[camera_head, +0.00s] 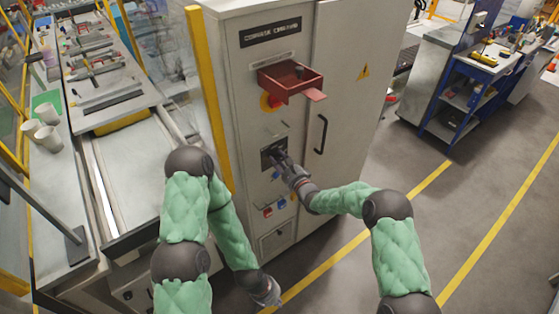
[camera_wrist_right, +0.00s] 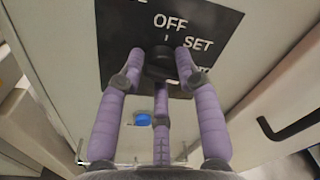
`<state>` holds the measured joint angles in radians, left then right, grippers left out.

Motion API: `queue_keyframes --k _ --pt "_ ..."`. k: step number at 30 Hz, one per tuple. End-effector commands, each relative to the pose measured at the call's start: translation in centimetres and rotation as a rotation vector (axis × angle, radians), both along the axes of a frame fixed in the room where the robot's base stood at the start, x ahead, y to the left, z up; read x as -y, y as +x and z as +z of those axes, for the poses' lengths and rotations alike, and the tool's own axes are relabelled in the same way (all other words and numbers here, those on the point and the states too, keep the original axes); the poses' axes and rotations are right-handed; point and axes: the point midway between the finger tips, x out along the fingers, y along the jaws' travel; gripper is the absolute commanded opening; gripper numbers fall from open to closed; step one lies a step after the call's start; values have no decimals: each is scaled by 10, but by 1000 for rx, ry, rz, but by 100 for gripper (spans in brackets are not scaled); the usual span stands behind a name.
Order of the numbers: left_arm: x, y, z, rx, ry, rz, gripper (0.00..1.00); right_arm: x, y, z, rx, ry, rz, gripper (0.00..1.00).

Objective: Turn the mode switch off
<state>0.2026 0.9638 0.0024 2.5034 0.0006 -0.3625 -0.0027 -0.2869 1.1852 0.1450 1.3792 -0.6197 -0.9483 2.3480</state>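The mode switch is a black knob on a dark label plate; it shows in the right wrist view (camera_wrist_right: 160,62), with OFF printed above it and SET to its upper right. A short white mark lies under OFF; I cannot tell whether the knob points to it. My right gripper (camera_wrist_right: 160,66) has its purple fingers around the knob, tips against its sides. In the head view my right gripper (camera_head: 279,160) is at the dark plate (camera_head: 270,147) on the cabinet front, hiding most of the switch. My left gripper (camera_head: 270,293) hangs low before the cabinet, its fingers unclear.
An open red box (camera_head: 290,79) juts from the cabinet (camera_head: 335,40) above the switch. A black door handle (camera_head: 321,134) is to the right. Red and blue buttons (camera_head: 281,204) sit below.

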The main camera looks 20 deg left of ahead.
Motion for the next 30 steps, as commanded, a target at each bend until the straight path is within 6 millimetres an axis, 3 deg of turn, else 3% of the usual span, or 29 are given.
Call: queue_keyframes --k 1,2,3,14,30 --pt "0 0 0 0 0 0 0 0 0 0 0 0 0 10" --pt "0 0 0 0 0 0 0 0 0 0 0 0 0 2" --pt "0 0 0 0 0 0 0 0 0 0 0 0 0 0" --pt "0 0 -9 0 0 0 0 0 0 -1 38 -28 2 0" --pt "0 0 -72 0 0 0 0 0 0 -5 375 -288 1 0"
